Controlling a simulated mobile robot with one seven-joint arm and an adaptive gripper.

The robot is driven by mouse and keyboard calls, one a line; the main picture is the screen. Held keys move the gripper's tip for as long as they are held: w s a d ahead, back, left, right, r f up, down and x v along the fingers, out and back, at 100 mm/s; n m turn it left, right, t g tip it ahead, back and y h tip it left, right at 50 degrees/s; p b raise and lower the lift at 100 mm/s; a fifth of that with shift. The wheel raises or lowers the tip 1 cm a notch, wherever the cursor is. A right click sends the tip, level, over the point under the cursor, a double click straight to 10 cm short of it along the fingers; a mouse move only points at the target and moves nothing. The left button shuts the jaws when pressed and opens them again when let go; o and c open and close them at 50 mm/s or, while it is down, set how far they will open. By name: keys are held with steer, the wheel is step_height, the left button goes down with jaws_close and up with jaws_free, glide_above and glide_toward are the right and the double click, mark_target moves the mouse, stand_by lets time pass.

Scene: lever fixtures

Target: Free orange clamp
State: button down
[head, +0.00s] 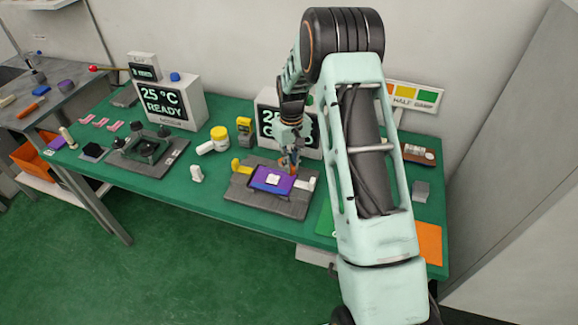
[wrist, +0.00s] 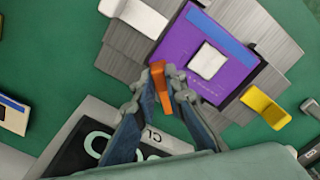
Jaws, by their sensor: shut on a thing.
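The orange clamp (wrist: 160,88) is a narrow upright piece at the edge of a purple board (wrist: 188,50), seen in the wrist view. My gripper (wrist: 157,80) has its two fingertips on either side of the clamp and is shut on it. In the head view my gripper (head: 291,165) is low at the back edge of the purple board (head: 272,181), which has a white square on it. The board lies on a grey ribbed fixture (head: 285,207). The fingers partly hide the clamp's sides and base.
A yellow lever (head: 240,166) and a white lever (head: 306,182) flank the board. A display box (head: 268,115) stands close behind my gripper.

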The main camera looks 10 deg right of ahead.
steer(key=d+n+b, duration=0.1)
steer(key=w+n, duration=0.1)
steer(key=n, duration=0.1)
steer(key=shift+d+f+b, duration=0.1)
steer(key=shift+d+b, duration=0.25)
steer(key=shift+b, duration=0.05)
steer(key=shift+w+d+n+b, duration=0.2)
steer(key=shift+w+d+n, duration=0.1)
steer(key=shift+n, duration=0.55)
steer(key=shift+w+d+n+b, duration=0.15)
steer(key=shift+w+d+n, duration=0.1)
steer(key=shift+n, duration=0.65)
steer(key=shift+w+d+n+b, duration=0.2)
steer(key=shift+w+d+n, duration=0.1)
steer(key=shift+n, duration=0.55)
steer(key=c, duration=2)
jaws_free()
steer(key=shift+o, duration=0.2)
step_height(320, 180, up, 12)
steer(key=shift+w+r, duration=0.1)
steer(key=shift+r, duration=0.1)
